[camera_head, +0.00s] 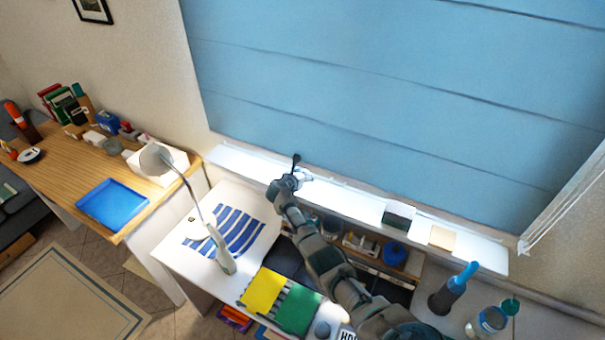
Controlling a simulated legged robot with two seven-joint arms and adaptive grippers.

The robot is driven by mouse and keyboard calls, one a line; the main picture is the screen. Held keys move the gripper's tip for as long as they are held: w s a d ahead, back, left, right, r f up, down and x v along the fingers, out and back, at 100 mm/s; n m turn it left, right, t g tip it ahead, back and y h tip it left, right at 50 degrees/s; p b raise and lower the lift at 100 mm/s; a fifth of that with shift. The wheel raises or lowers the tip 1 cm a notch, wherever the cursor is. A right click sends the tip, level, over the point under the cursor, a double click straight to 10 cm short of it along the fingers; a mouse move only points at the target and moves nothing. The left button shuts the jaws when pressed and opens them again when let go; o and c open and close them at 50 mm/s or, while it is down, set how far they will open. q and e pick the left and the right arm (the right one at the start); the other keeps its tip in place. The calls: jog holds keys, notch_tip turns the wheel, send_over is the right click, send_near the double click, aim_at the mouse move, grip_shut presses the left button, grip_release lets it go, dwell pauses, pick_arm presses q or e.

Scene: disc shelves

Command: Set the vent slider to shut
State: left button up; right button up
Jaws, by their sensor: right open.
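My right gripper (301,168) is over the white window sill (240,160), just below the bottom edge of the blue blind (400,90). It is open, with one dark finger pointing up and the other side over the bright sill. I see nothing held in it. I cannot clearly pick out the vent slider; it is too small to tell or hidden by the gripper. Whether the gripper touches anything there cannot be told. My left gripper is not in view.
A dark-and-white box (398,215) and a beige block (442,237) sit on the sill to the right. A desk lamp (222,255) stands on the white desk at left. Below the sill are shelves with a blue item (394,253).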

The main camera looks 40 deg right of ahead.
jog(key=shift+a+r, duration=0.3)
jog(key=shift+a, duration=0.65)
jog(key=shift+d, duration=0.1)
jog(key=shift+s+a+r, duration=0.1)
jog(key=shift+s+a, duration=0.25)
jog(key=v, duration=1)
jog(key=shift+a, duration=0.3)
jog(key=shift+a, duration=0.1)
